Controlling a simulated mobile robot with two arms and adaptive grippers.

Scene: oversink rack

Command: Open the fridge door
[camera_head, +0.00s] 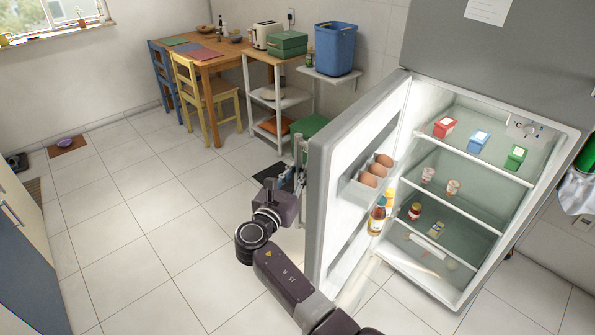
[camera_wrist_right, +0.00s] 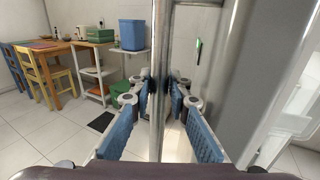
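The grey fridge door (camera_head: 324,200) stands swung wide open, and the lit inside of the fridge (camera_head: 462,180) shows. Its upright metal handle (camera_wrist_right: 160,60) is on the door's outer face. It also shows in the head view (camera_head: 299,150), partly hidden by my gripper. My right gripper (camera_wrist_right: 163,97) is at the handle, with the bar between its two blue-padded fingers. The pads look spread apart, with gaps beside the bar; contact at the tips is unclear. In the head view the right gripper (camera_head: 291,178) is left of the door. My left gripper is not in view.
Eggs (camera_head: 375,170) and bottles sit on the door's inner shelves. A white shelf rack (camera_head: 279,103) and a blue bin (camera_head: 335,48) stand behind the door. A table (camera_head: 207,60) with chairs is at the back left. The tiled floor left of my arm is clear.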

